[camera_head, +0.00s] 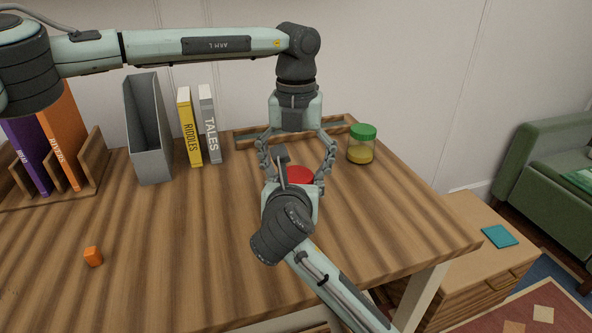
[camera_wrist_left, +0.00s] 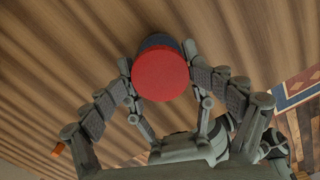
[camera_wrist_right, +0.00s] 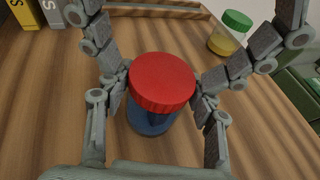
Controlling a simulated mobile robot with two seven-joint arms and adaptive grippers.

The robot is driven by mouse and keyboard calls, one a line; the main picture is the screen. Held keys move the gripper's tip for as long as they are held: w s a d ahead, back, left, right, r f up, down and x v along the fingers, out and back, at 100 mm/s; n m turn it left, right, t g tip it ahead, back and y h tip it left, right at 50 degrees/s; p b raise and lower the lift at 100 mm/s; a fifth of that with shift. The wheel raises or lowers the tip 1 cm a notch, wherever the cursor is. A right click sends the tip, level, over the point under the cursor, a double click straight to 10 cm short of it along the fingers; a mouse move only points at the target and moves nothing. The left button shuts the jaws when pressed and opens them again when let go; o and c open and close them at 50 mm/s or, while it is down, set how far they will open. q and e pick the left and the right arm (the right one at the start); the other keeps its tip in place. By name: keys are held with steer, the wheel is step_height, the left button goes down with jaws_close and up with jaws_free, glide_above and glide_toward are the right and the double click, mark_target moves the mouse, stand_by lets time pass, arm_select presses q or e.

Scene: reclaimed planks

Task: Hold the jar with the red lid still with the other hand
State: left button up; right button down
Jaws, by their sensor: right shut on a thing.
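The jar with the red lid (camera_head: 299,176) stands upright on the wooden table, mostly hidden by my grippers in the head view. Its red lid (camera_wrist_left: 160,76) and blue body (camera_wrist_right: 150,122) show in the wrist views. My right gripper (camera_wrist_right: 163,88) is shut on the jar from the near side, with a finger on each side below the lid. My left gripper (camera_head: 293,174) reaches down from the far side, open, with its fingers spread on either side of the jar. Whether its fingertips touch the jar is unclear.
A green-lidded jar (camera_head: 361,145) with yellow contents stands right of my left gripper. A shallow wooden tray (camera_head: 246,139) lies behind. Books (camera_head: 190,126), a grey file holder (camera_head: 150,130) and a book rack (camera_head: 94,150) stand left.

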arm_select(q)
steer(key=shift+r, duration=0.1)
steer(key=shift+r, duration=2.25)
steer(key=c, duration=0.3)
steer(key=n, duration=0.2)
steer(key=r+n, duration=0.1)
steer(key=n, duration=0.3)
steer(key=shift+w+d+r+n, duration=0.1)
steer(key=shift+r+n, duration=0.3)
steer(key=n, duration=0.2)
steer(key=r+n, duration=0.1)
steer(key=n, duration=0.4)
steer(key=shift+r, duration=0.4)
steer(key=shift+f, duration=0.15)
steer(key=shift+f, duration=3.9)
steer(key=shift+c, duration=0.6)
